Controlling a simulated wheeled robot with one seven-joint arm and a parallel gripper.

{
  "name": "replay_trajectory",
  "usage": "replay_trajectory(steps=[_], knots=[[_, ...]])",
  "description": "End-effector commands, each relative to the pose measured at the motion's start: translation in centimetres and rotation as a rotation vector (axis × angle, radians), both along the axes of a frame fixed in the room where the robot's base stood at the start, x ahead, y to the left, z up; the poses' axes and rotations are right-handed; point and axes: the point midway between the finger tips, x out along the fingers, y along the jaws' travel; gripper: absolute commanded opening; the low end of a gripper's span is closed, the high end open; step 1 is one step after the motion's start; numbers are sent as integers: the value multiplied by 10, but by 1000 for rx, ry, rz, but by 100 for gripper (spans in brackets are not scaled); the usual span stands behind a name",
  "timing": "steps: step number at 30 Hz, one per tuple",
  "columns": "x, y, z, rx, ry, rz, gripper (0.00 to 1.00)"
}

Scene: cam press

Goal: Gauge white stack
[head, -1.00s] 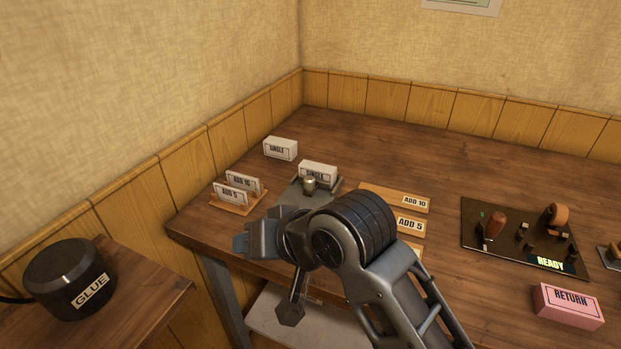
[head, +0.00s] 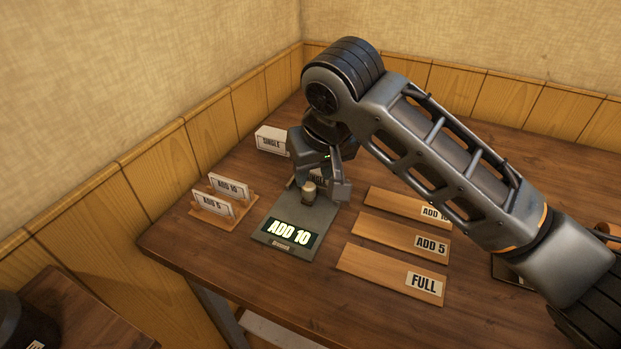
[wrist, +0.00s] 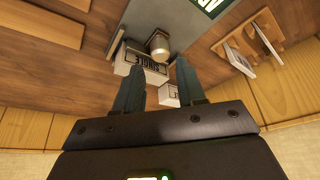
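The grey gauge (head: 268,222) lies on the table, its display lit with ADD 10 and a short brass plunger (head: 309,192) standing on it. A white stack marked SINGLE (head: 318,179) sits at the gauge's back end behind the plunger, partly hidden by my gripper. It also shows in the wrist view (wrist: 148,68). My gripper (head: 322,180) is over the back of the gauge at this stack. In the wrist view its fingers (wrist: 162,66) are apart, with part of the stack showing between them; I cannot tell whether they touch it. A second white SINGLE stack (head: 270,140) stands behind on the table.
A wooden rack (head: 211,213) holding white ADD 10 and ADD 5 cards stands left of the gauge. Wooden trays marked ADD 10 (head: 390,201), ADD 5 (head: 385,230) and FULL (head: 375,268) lie to the right. The black glue pot (head: 20,325) is at the lower left.

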Motion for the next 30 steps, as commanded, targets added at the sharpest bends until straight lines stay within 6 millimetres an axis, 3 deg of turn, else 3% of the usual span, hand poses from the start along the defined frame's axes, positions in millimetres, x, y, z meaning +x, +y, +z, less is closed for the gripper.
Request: replay_trajectory(steps=[9, 22, 30], knots=[[16, 7, -42, 0, 0, -1, 40], [20, 9, -52, 2, -1, 0, 40], [20, 9, -52, 2, -1, -1, 14]])
